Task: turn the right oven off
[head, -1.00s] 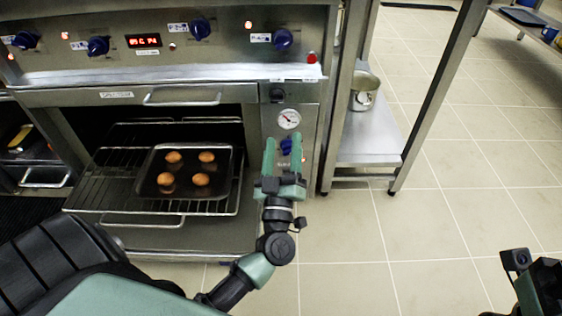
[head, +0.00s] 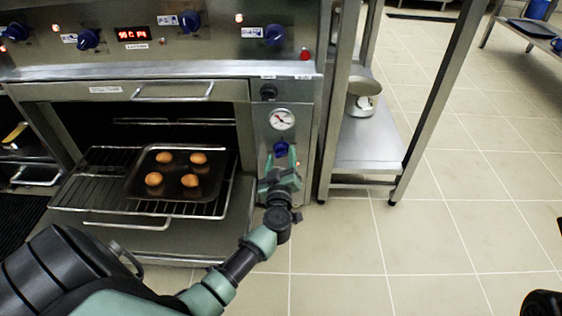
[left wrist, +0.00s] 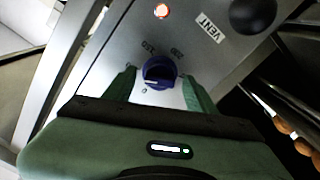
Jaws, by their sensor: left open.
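The right oven (head: 282,100) has a side panel with a round gauge (head: 282,119) and a blue knob (head: 281,148) below it. In the left wrist view the blue knob (left wrist: 160,72) sits between and just beyond my open fingertips, with printed marks around it. My left gripper (head: 281,165) is open, just below and in front of the knob in the head view. I cannot tell whether the fingers touch the knob. A dark part at the right edge may belong to my right arm; its gripper is not visible.
The oven door is open, and a dark tray (head: 176,175) with several round brown items rests on the pulled-out rack (head: 90,185). A steel shelf (head: 370,150) with a pot (head: 362,97) stands to the right.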

